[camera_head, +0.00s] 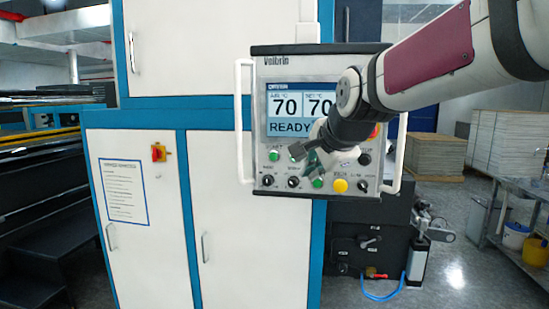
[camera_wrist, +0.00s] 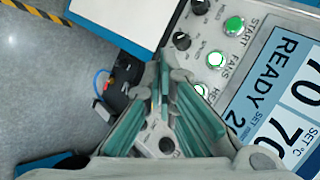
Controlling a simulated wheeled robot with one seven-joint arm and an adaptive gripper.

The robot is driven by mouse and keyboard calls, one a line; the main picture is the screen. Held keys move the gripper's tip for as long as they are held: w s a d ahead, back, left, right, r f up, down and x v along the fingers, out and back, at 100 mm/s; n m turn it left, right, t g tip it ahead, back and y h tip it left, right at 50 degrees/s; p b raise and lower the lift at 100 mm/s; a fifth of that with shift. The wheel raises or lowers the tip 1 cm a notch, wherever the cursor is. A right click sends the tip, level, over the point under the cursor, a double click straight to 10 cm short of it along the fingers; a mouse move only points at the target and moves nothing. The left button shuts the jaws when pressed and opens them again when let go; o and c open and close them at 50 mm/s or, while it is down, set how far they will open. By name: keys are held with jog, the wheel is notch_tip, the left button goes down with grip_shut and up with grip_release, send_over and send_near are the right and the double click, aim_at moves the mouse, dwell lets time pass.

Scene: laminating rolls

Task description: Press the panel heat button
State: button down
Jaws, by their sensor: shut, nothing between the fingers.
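The white control panel (camera_head: 262,120) hangs on the cabinet, with a lit screen (camera_head: 300,108) reading 70, 70 and READY. In the head view my gripper (camera_head: 308,163) is before the panel's lower half and hides part of the button row. I cannot tell whether it touches the panel.
A yellow button (camera_head: 341,185) and a lower green button (camera_head: 318,183) sit beneath my gripper, with black knobs (camera_head: 273,183) to the left. White handles (camera_head: 241,120) flank the panel. Dark machinery (camera_head: 365,240) stands below. Open floor (camera_head: 460,245) lies at right.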

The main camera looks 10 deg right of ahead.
jog(key=w+d+b, duration=0.2)
jog(key=w+b, duration=0.3)
jog(key=w, duration=0.3)
jog(key=shift+w+d, duration=0.15)
jog(key=shift+d, duration=0.2)
dwell(1.5)
jog(key=shift+w+d, duration=0.15)
jog(key=shift+w, duration=0.25)
jog(key=shift+w+d, duration=0.15)
jog(key=shift+w, duration=0.25)
dwell(0.7)
jog(key=shift+s, duration=0.15)
jog(key=shift+s+a+p, duration=0.25)
jog(key=shift+s+p, duration=0.2)
jog(key=shift+s, duration=0.25)
